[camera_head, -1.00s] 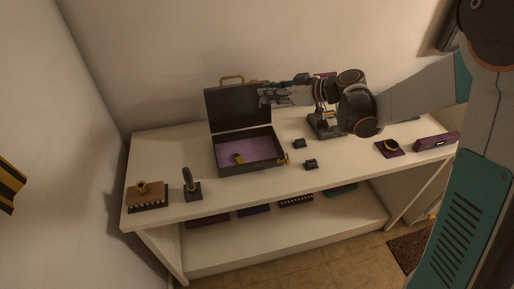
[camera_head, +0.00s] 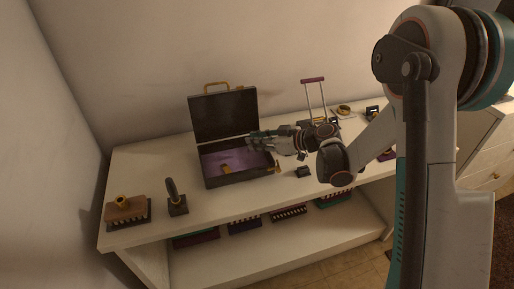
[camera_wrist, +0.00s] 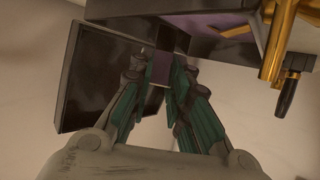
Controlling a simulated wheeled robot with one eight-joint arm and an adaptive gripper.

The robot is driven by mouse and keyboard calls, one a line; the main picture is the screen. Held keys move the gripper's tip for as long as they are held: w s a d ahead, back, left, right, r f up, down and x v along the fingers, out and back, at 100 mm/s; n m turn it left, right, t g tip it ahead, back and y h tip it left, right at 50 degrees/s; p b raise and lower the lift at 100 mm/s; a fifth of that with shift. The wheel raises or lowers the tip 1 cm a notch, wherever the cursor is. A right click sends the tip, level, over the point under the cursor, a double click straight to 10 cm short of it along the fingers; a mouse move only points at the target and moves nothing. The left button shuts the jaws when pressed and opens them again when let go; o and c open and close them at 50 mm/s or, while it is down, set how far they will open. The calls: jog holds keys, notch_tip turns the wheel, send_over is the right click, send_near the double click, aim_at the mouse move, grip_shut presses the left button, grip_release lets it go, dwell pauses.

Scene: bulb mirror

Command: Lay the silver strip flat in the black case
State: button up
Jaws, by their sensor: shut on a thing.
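The black case (camera_head: 239,181) stands open on the white table, with its lid (camera_head: 225,116) upright at the back and a purple lining inside. A small gold piece (camera_head: 227,168) lies in it. My gripper (camera_head: 254,143) is over the right part of the case opening, in front of the lid. In the wrist view my gripper (camera_wrist: 160,75) has its teal-padded fingers closed around a small piece, apparently the silver strip (camera_wrist: 160,68), which looks purple-grey there. The strip is not distinct in the head view. Whether it touches the case cannot be told.
A brass fitting with a black handle (camera_wrist: 288,95) sticks out at the case's side. A small black block (camera_head: 303,171) lies right of the case. A brush (camera_head: 127,210) and a black-handled stamp (camera_head: 176,198) stand at the left. A tall-handled stand (camera_head: 313,80) is behind my arm.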

jog(key=shift+f, duration=0.9)
jog(key=shift+f, duration=0.35)
jog(key=shift+f, duration=0.2)
jog(key=o, duration=0.8)
jog(key=shift+o, duration=0.2)
jog(key=shift+r, duration=0.15)
